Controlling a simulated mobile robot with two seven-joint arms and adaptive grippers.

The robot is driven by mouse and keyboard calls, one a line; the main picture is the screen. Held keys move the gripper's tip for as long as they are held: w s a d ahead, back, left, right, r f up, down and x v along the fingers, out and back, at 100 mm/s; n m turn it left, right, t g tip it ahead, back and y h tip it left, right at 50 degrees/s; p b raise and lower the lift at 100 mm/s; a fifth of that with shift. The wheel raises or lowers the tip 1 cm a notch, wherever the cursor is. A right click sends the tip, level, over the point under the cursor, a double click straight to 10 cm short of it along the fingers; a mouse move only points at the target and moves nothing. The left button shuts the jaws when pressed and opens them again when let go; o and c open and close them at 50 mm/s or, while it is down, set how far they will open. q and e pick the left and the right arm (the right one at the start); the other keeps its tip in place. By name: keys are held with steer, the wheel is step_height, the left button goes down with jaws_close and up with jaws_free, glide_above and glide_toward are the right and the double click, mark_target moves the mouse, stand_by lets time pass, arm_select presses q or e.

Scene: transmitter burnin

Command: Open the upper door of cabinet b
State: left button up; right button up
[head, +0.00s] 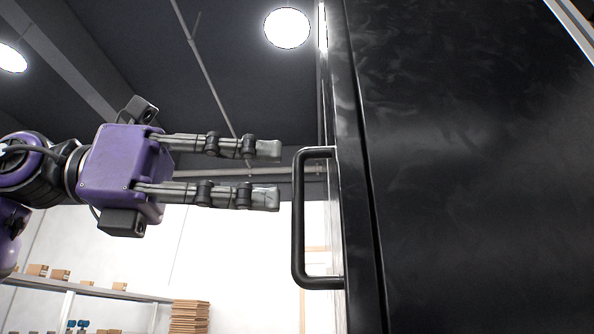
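A tall black cabinet (480,180) fills the right side of the head view. Its door edge (352,200) stands toward the left, with a black bar handle (298,222) upright on it. The door looks closed or nearly so; I cannot tell which. My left gripper (272,174) comes in from the left, its purple body level and its two grey fingers apart. The fingertips point at the upper part of the handle and appear just short of it, with nothing between them. My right gripper is not in view. No label shows on the cabinet.
Shelving (90,290) with small cardboard boxes stands at the lower left in the background. A stack of brown flat boards or boxes (189,316) is beside it. Ceiling lamps (287,27) and pipes are overhead. The space left of the handle looks free apart from my arm.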

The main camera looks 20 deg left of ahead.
arm_select(q)
steer(key=p+x, duration=0.1)
steer(key=x, duration=0.3)
steer(key=shift+d+r+p, duration=0.2)
steer(key=shift+d+p, duration=0.05)
steer(key=shift+p, duration=0.05)
steer(key=shift+w+d+f, duration=0.15)
steer(key=shift+w+d, duration=0.05)
steer(key=shift+c, duration=0.2)
jaws_close()
